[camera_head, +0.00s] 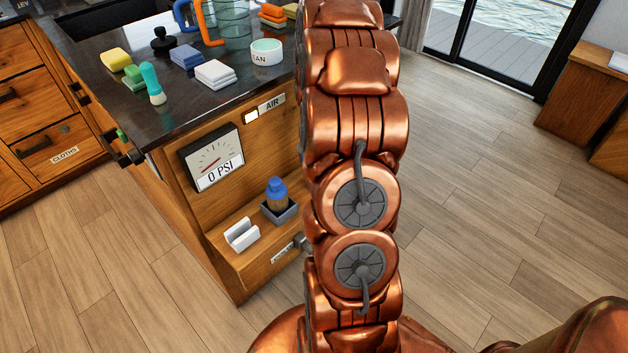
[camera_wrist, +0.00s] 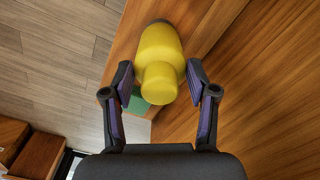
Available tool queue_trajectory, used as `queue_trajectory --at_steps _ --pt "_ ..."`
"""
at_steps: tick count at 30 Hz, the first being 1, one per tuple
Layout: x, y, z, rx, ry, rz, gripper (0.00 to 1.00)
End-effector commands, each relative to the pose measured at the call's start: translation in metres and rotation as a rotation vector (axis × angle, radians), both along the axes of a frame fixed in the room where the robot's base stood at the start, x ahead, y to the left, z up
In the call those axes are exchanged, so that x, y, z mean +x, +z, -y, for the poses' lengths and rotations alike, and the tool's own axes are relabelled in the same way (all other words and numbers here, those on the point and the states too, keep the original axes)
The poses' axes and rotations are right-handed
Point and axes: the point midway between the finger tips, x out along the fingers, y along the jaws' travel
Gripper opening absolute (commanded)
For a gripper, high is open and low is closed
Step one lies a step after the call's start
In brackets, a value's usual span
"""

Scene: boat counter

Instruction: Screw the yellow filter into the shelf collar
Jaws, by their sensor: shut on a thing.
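The yellow filter (camera_wrist: 160,48) is in the wrist view, a wide rounded body with a narrower round end toward the camera. My gripper (camera_wrist: 160,74) is shut on it, with one dark, purple-padded finger on each side of the narrow end. A small dark grey part shows at the filter's far end; I cannot tell whether it is the shelf collar or whether the filter sits in it. In the head view my copper arm hides the gripper and the filter. The wooden shelf (camera_head: 228,262) shows left of the arm.
The shelf holds a white holder (camera_head: 242,234) and a blue-capped bottle (camera_head: 277,192) in a grey tray. A gauge (camera_head: 213,157) reading 0 PSI is above. Sponges, cloths and a pitcher (camera_head: 234,25) stand on the dark counter. The floor at right is clear.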

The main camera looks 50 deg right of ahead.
Motion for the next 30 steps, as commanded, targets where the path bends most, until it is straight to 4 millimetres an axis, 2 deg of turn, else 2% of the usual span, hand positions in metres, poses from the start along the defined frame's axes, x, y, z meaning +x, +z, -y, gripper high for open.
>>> queue_trajectory --at_steps 3,10,18,25,30 --pt "0.0000 -0.0001 0.0001 0.000 -0.006 0.000 0.34" --pt "-0.0003 -0.0003 0.0005 -0.001 -0.142 0.000 0.34" --pt "0.0000 -0.0001 0.0002 -0.001 -0.155 0.000 0.34" --pt "-0.0003 -0.0002 0.0005 -0.001 -0.290 0.000 0.34" --pt "-0.0002 -0.0003 0.0003 0.000 -0.302 0.000 0.34"
